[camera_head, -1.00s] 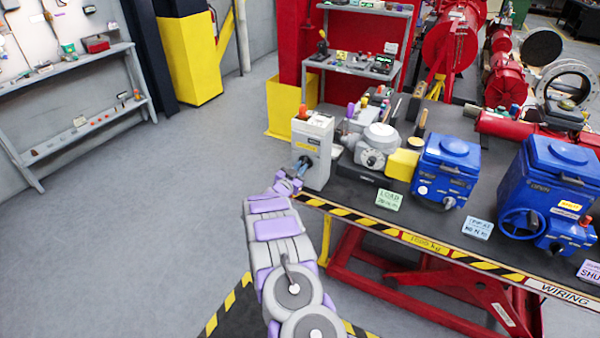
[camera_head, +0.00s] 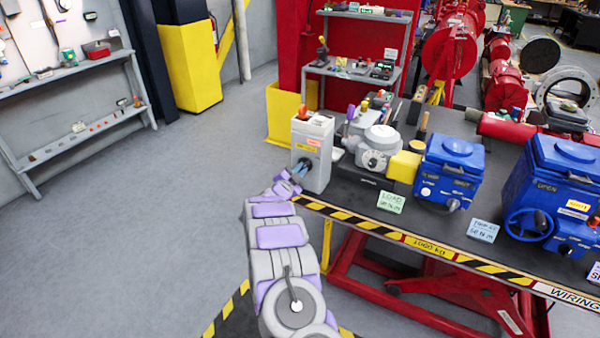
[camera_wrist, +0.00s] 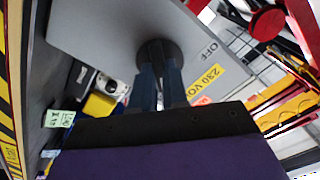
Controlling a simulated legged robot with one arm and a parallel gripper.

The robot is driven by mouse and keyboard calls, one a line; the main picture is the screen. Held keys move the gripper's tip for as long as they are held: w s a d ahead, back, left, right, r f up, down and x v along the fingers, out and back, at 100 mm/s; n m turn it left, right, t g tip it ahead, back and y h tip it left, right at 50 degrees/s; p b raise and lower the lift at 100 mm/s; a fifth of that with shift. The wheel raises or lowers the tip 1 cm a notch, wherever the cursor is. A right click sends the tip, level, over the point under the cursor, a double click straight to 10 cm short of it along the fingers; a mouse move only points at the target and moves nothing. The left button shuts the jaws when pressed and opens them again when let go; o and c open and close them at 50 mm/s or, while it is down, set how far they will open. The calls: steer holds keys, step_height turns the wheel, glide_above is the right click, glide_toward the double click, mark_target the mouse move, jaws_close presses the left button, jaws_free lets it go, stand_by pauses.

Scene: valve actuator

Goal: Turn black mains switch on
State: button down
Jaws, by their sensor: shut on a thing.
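The black mains switch is a round dark knob (camera_wrist: 158,53) on the front face of a grey box (camera_wrist: 105,28).
The dark bench (camera_head: 345,190) has a striped front edge. Right of the box stand a grey actuator (camera_head: 378,150), a yellow block (camera_head: 404,166) and blue actuators (camera_head: 448,172). A green card (camera_head: 391,202) is at the edge. The floor at left is clear.

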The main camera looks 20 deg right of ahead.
steer(key=shift+a+f, duration=0.1)
steer(key=shift+f, duration=0.15)
steer(key=c, duration=1.3)
jaws_free()
steer(key=shift+w+f, duration=0.1)
steer(key=shift+w, duration=0.1)
steer(key=shift+o, duration=0.8)
steer(key=shift+s+r, duration=0.15)
steer(key=shift+r, duration=0.1)
steer(key=p+v, duration=0.2)
steer(key=v, duration=1.5)
steer(key=shift+p, duration=0.3)
steer(key=shift+s+a+f, duration=0.1)
steer(key=shift+a, duration=0.05)
